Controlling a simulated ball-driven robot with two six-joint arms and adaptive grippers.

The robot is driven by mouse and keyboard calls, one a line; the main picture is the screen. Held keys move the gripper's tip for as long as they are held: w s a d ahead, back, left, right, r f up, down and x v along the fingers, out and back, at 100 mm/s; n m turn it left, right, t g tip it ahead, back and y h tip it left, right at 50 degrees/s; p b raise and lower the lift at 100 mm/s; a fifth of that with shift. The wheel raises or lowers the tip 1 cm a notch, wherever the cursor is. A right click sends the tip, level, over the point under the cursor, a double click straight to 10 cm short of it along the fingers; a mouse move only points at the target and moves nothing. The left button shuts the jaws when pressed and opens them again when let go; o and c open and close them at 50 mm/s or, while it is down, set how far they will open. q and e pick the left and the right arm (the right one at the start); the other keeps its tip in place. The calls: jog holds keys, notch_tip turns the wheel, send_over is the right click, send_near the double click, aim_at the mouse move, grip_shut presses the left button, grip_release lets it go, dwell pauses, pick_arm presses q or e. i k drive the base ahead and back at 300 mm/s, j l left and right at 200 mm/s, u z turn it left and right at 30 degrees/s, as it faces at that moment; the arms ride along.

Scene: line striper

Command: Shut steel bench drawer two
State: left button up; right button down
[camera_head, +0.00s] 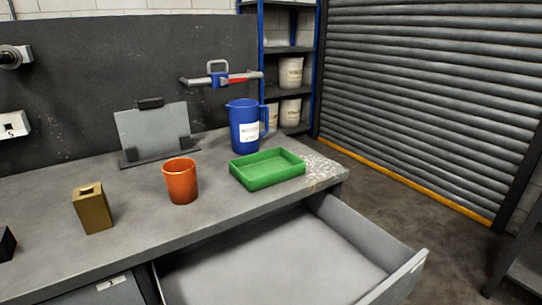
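An open grey steel drawer (285,262) sticks out from under the right part of the steel bench (130,215). Its inside looks empty. Its right side wall and front corner (404,276) show at the lower right, with a small pale label near the corner; most of its front panel is cut off by the bottom edge. A second drawer front (98,292), with a small label, shows at the lower left and looks closed. I cannot read the labels well enough to tell the drawer numbers. Neither gripper is in view.
On the bench stand a brass-coloured block (93,209), an orange cup (180,182), a green tray (266,169), a blue jug (245,127) and a grey plate on a stand (154,133). A shelf with white buckets (290,72) and a roller shutter (430,90) stand behind.

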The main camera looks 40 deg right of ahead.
aim_at(316, 249)
jog(key=k+l+z, duration=0.1)
jog(key=z, duration=0.3)
jog(key=l+z, duration=0.15)
jog(key=z, duration=0.3)
jog(key=k+l+z, duration=0.1)
jog(key=z, duration=0.3)
jog(key=l, duration=0.1)
